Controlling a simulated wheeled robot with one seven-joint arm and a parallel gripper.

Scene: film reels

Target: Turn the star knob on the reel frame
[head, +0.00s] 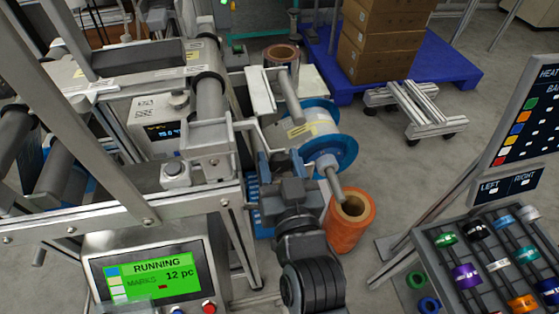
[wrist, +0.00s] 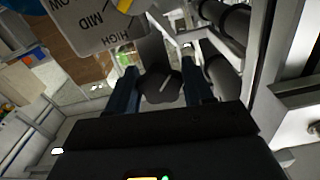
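The dark star knob (wrist: 161,87) on the reel frame shows in the wrist view, between the two blue fingers of my gripper (wrist: 158,72). The fingers are apart, one on each side of the knob. A narrow gap shows at the left finger; I cannot tell whether the right one touches. A grey scale plate (wrist: 98,22) reading MID and HIGH, with a yellow part at its edge, is just beyond the knob. In the head view my gripper (head: 281,166) is at the reel frame (head: 208,140), left of the blue-flanged reel, and hides the knob.
A blue-flanged reel (head: 335,150) on its shaft is close right of my gripper. An orange roll (head: 347,222) stands on the floor below it. A green RUNNING screen (head: 153,278) is at lower left, a rack of coloured rolls (head: 490,262) at lower right.

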